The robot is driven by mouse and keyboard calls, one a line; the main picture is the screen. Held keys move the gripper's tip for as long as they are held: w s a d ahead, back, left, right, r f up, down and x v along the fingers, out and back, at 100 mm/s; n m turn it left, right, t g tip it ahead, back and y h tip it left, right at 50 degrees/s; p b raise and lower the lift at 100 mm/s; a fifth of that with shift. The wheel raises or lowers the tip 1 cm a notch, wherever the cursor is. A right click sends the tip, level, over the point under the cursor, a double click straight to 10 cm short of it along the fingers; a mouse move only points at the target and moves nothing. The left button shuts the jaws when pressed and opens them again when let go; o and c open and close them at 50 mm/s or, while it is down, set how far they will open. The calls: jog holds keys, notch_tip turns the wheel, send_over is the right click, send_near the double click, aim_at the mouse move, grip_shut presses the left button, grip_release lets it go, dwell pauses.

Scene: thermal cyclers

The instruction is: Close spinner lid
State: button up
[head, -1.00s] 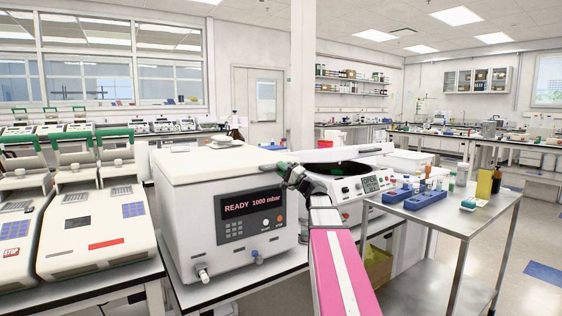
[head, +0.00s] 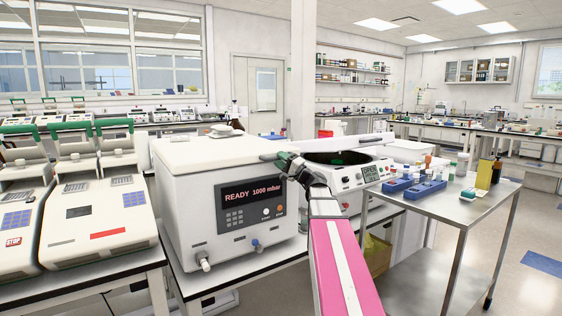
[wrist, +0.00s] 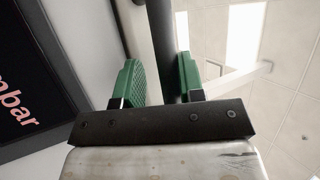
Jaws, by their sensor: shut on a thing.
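A white box-shaped machine (head: 195,215) with a dark display reading "READY 1000 mbar" stands on the bench, left of centre. Its white lid (head: 195,153) lies flat, or nearly flat, over the body; I cannot tell whether it is fully seated. My gripper (head: 283,160) is at the front right corner of this lid. In the wrist view, its green fingers (wrist: 160,85) are shut on a dark bar (wrist: 164,50), seemingly the lid's handle. The display (wrist: 25,85) is at the left there. The bar's attachment is hidden.
Right behind my gripper stands another white machine (head: 352,178) with an open dark bowl and a raised white lid (head: 340,142). A metal cart (head: 450,205) with blue racks (head: 425,190) stands at the right. White cyclers (head: 100,215) with green handles fill the left bench.

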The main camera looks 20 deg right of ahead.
jog(key=shift+f, duration=0.1)
jog(key=v, duration=1)
jog(key=shift+s+d, duration=0.25)
jog(key=shift+s, duration=0.05)
jog(key=shift+f, duration=0.1)
jog(key=s+a+f+n+g+h, duration=0.2)
jog(key=a+f+g, duration=0.3)
jog(key=a+f, duration=0.5)
jog(key=s+a+f+n+g+h, duration=0.1)
jog(key=s+a+f+g+h, duration=0.35)
jog(key=f, duration=0.95)
jog(key=s+a+f+n+g+h, duration=0.1)
jog(key=s+f+n+g+h, duration=0.1)
jog(key=s+f, duration=0.4)
jog(key=s+a+f+n+g+h, duration=0.1)
jog(key=s+f+g+h, duration=0.4)
jog(key=f, duration=0.8)
jog(key=shift+s+a+f+n+h, duration=0.2)
jog(key=shift+s+f+n+h, duration=0.3)
jog(key=shift+s+h, duration=0.55)
jog(key=shift+r, duration=0.1)
jog(key=shift+c, duration=0.3)
